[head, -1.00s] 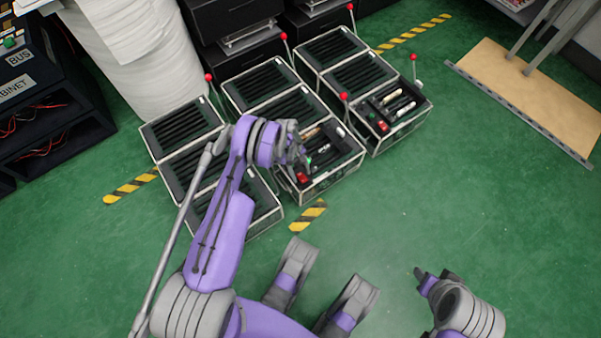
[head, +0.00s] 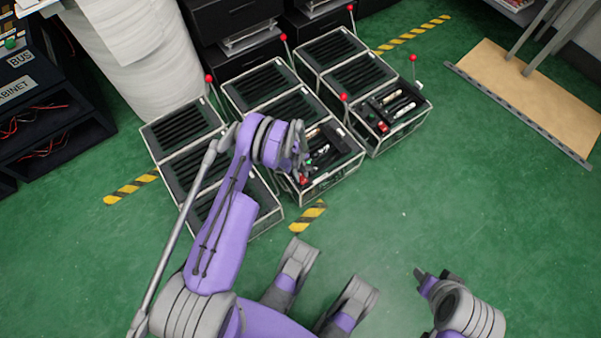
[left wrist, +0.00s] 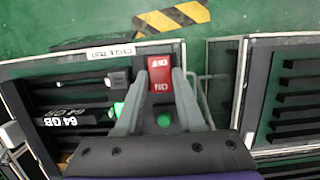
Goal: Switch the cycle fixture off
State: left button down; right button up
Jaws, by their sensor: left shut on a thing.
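The cycle fixture (head: 335,185) is a metal-edged case in the middle of the head view. A label along its edge (left wrist: 110,53) shows upside down in the left wrist view. Its red rocker switch (left wrist: 160,74) bears OFF and ON, also upside down. My left gripper (left wrist: 160,85) is shut on the red switch, with one finger on each side. In the head view, my left gripper (head: 301,172) hides much of the switch. A green light (left wrist: 165,120) glows between the fingers. My right gripper (head: 433,275) is over open floor; its jaw state is unclear.
Another fixture (head: 425,113) stands to the right. Slatted cases (head: 190,120) stand to the left and behind. Red-knobbed levers (head: 344,97) rise from the cases. A tan board (head: 530,95) lies at the far right. The green floor in front is clear.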

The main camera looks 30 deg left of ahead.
pick_arm(q)
jog(key=shift+d+y, duration=0.1)
jog(key=shift+y, duration=0.4)
jog(key=c, duration=0.5)
grip_release()
jog(key=r+p, duration=0.1)
jog(key=r, duration=0.2)
jog(key=a+r, duration=0.1)
jog(key=r, duration=0.3)
jog(key=r+p, duration=0.1)
jog(key=r, duration=0.2)
jog(key=shift+w+a+r+p, duration=0.25)
jog(key=shift+r+p, duration=0.1)
jog(key=shift+r, duration=0.05)
